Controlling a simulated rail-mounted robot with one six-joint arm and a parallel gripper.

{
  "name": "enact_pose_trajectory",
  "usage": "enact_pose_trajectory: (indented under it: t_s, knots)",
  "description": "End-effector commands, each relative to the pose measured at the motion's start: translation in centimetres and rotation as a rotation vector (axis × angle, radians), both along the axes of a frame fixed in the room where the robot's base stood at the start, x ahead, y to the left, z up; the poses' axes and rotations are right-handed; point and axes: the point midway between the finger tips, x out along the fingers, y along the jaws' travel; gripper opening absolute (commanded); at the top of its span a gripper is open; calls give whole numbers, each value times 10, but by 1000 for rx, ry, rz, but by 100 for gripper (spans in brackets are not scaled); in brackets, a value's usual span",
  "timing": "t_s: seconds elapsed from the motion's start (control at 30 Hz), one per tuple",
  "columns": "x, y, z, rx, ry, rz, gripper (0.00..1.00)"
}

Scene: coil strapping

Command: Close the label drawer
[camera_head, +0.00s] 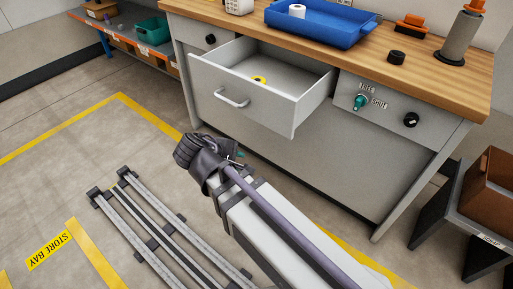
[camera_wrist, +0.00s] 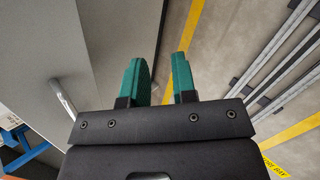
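The label drawer (camera_head: 262,112) is pulled well out of the grey workbench cabinet in the head view. Its grey front carries a curved metal handle (camera_head: 231,99), and a small yellow ring (camera_head: 259,79) lies inside. My gripper is mostly hidden behind my wrist in the head view, below and in front of the drawer. In the wrist view my gripper (camera_wrist: 160,75) has two green fingers apart with only floor between them. A grey panel and a metal handle (camera_wrist: 63,100) show to the left of the fingers, clear of them.
The wooden benchtop (camera_head: 390,75) holds a blue tray (camera_head: 320,25), a dark spool and orange-topped items. A switch panel (camera_head: 375,105) sits right of the drawer. A brown bin (camera_head: 490,185) stands at the right. Rails run along the floor, which is otherwise open at the left.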

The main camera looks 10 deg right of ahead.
Motion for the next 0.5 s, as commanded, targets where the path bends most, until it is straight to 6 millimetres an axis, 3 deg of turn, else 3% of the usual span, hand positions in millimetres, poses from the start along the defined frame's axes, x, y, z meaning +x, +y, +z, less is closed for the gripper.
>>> enact_pose_trajectory:
  t_s: [0.03, 0.07, 0.13, 0.2, 0.23, 0.3, 0.5]
  knots:
    - [8, 14, -45, -192, 3, 161, 20]
    - [13, 21, -45, -344, 14, 264, 18]
    - [24, 29, -10, -710, 82, 436, 11]
    - [30, 25, 40, -987, 195, 500, 4]
    - [31, 24, 50, -1070, 243, 516, 1]
    - [32, 24, 61, -1185, 338, 548, 0]
    - [32, 22, 61, -1224, 417, 582, 0]
